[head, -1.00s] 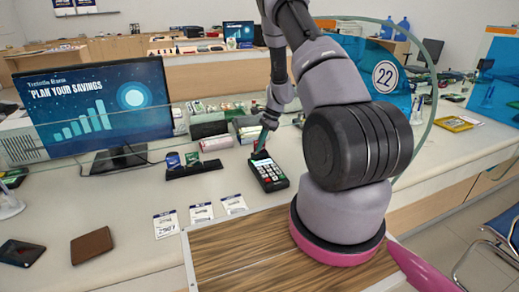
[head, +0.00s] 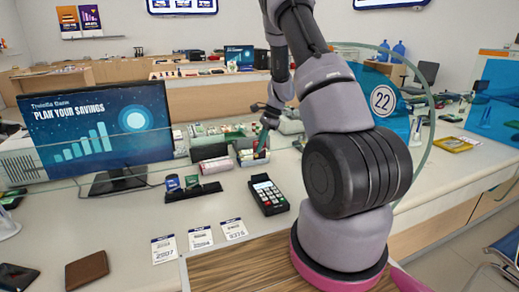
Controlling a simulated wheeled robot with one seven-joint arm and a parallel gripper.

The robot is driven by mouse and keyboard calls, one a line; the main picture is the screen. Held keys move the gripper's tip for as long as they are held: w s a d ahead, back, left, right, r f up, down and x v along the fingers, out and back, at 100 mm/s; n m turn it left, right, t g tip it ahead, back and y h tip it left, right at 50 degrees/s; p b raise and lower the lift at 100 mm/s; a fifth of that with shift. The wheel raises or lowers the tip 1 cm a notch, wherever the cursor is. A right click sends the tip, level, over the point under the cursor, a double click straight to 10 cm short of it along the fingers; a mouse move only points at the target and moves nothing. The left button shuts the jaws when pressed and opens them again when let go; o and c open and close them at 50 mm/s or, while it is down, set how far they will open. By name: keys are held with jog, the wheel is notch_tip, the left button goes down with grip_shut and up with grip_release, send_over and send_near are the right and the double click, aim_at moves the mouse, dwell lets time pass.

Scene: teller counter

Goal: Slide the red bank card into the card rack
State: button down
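The low black card rack (head: 193,192) stands on the counter in front of the monitor. A blue card (head: 173,183) and a green card (head: 192,181) stand upright in it. I cannot make out a red bank card in this view. My gripper (head: 263,140) is small and far off, above the counter behind the card terminal and to the right of the rack. A teal strip shows at its tip. I cannot tell whether its fingers are open or whether they hold anything.
A black card terminal (head: 268,195) stands right of the rack. Behind are a pink-and-white bundle (head: 215,165) and boxes of small items. Clear counter lies before the rack.

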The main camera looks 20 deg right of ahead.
jog(key=shift+r, duration=2.25)
